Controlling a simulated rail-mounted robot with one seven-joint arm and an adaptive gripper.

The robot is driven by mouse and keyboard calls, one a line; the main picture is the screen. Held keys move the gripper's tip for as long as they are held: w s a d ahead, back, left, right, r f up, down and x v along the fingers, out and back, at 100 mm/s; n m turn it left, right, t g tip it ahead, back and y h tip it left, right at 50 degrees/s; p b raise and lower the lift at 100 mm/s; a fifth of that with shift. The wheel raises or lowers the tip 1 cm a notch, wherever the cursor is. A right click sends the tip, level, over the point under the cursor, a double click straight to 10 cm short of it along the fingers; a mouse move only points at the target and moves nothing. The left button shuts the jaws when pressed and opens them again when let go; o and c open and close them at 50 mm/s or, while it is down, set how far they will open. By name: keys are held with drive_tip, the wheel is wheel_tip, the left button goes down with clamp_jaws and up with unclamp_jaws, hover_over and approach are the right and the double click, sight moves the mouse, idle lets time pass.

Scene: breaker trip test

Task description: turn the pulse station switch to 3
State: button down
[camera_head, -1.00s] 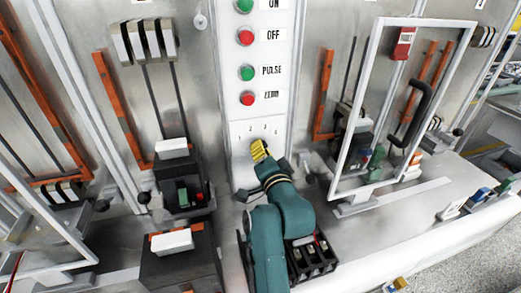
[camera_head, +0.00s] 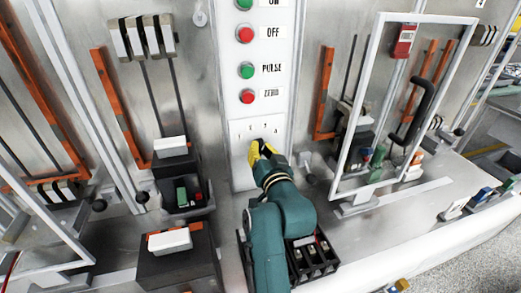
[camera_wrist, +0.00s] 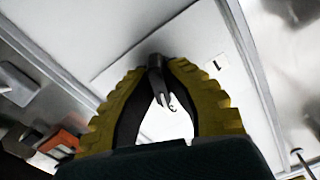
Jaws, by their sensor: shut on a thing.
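The white control panel (camera_head: 243,180) stands upright in the middle of the head view, with a row of small position numbers above the switch. My gripper (camera_head: 260,150), with yellow fingers, reaches up to the panel just below these numbers and hides the switch there. In the wrist view, the two yellow fingers of my gripper (camera_wrist: 157,62) close around the dark knob of the pulse station switch (camera_wrist: 156,78). The number the switch points to cannot be read.
Above the switch are the green PULSE button (camera_head: 246,71), the red ZERO button (camera_head: 247,96) and the red OFF button (camera_head: 245,34). A framed clear door (camera_head: 367,75) with a black handle stands open to the right. Black breaker units (camera_head: 180,255) stand at the left.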

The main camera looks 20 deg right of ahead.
drive_tip(key=shift+f, duration=0.2)
drive_tip(key=c, duration=1.1)
unclamp_jaws()
drive_tip(key=shift+r, duration=0.15)
drive_tip(key=s, duration=0.8)
drive_tip(key=s+a, duration=0.1)
drive_tip(key=s, duration=0.3)
drive_tip(key=shift+a, duration=0.1)
